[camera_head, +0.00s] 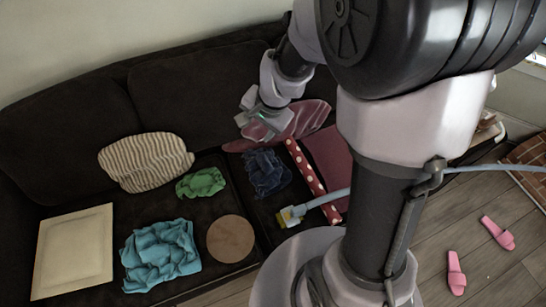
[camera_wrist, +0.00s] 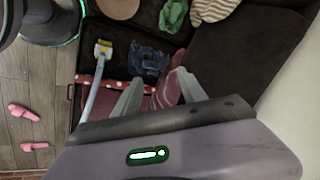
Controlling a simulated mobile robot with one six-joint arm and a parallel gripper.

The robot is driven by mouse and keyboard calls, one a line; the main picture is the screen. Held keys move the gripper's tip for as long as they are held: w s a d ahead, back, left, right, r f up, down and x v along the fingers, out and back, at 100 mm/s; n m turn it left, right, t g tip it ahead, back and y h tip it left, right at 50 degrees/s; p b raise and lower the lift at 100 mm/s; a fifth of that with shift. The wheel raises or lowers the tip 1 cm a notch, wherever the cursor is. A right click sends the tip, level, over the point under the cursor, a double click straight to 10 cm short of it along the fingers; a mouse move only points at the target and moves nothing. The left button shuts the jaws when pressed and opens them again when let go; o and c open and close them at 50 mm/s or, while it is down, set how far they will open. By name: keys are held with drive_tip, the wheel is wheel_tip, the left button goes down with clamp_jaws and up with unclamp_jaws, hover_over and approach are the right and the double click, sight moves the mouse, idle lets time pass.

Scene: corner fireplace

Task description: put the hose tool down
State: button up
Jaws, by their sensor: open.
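The hose tool (camera_head: 292,215) has a pale head with a yellow tip and a light blue-grey tube. Its head lies at the front of the dark sofa seat (camera_head: 262,215), and its tube runs right behind my arm. In the wrist view the hose tool (camera_wrist: 103,50) lies left of my fingers, apart from them. My gripper (camera_head: 258,124) is open above the back of the sofa seat, in front of a maroon cloth or cushion (camera_head: 305,120). Its two grey fingers (camera_wrist: 158,92) are spread with nothing held between them.
On the sofa lie a blue cloth (camera_head: 160,255), a round wooden board (camera_head: 230,239), a green cloth (camera_head: 201,183), a dark blue cloth (camera_head: 267,172), a striped cushion (camera_head: 146,162), a cream panel (camera_head: 74,250) and a red polka-dot item (camera_head: 305,165). Pink slippers (camera_head: 456,272) lie on the floor.

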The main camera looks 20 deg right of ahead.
drive_tip(key=s+a+r+n+t, duration=0.1)
drive_tip(key=s+a+r+n, duration=0.1)
drive_tip(key=s+r, duration=0.6)
drive_tip(key=s+a+r+n+t, duration=0.1)
drive_tip(key=s+r+n, duration=0.3)
drive_tip(key=s+r, duration=0.4)
drive_tip(key=s+a, duration=0.1)
drive_tip(key=s, duration=0.2)
drive_tip(key=shift+r+y, duration=0.15)
drive_tip(key=shift+y, duration=0.15)
wheel_tip(320, 180, down, 3)
drive_tip(key=b, duration=0.2)
drive_tip(key=shift+r+b, duration=0.15)
drive_tip(key=shift+b, duration=0.25)
drive_tip(key=shift+r+p, duration=0.3)
drive_tip(key=shift+c, duration=0.2)
clamp_jaws()
